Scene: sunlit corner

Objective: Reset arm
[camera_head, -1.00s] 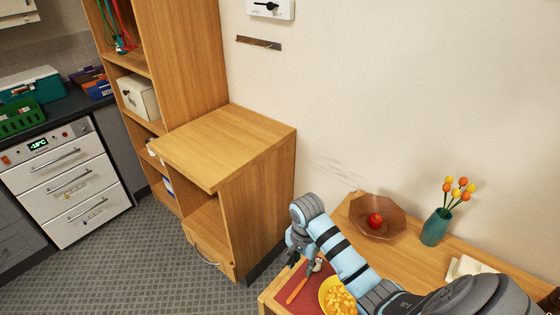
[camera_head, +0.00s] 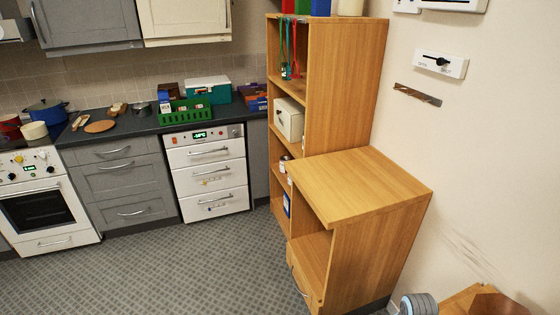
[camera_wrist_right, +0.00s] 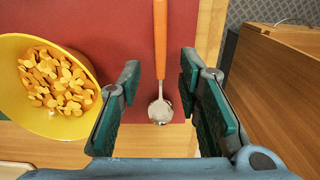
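My right gripper (camera_wrist_right: 160,78) is open in the right wrist view, its two dark green-padded fingers spread wide apart. A spoon (camera_wrist_right: 160,110) with an orange handle lies on a red mat (camera_wrist_right: 110,22), seen in the gap between the fingers. No grip on it shows. In the head view only a rounded piece of my arm (camera_head: 418,304) shows at the bottom right edge; the right gripper itself is out of that view. My left gripper is in neither view.
A yellow bowl (camera_wrist_right: 20,100) of orange pieces stands beside the left finger. A wooden cabinet (camera_head: 370,185) stands near my arm in the head view. A kitchen counter (camera_head: 140,126) with drawers and an oven (camera_head: 40,212) is farther left. The grey floor (camera_head: 180,270) is clear.

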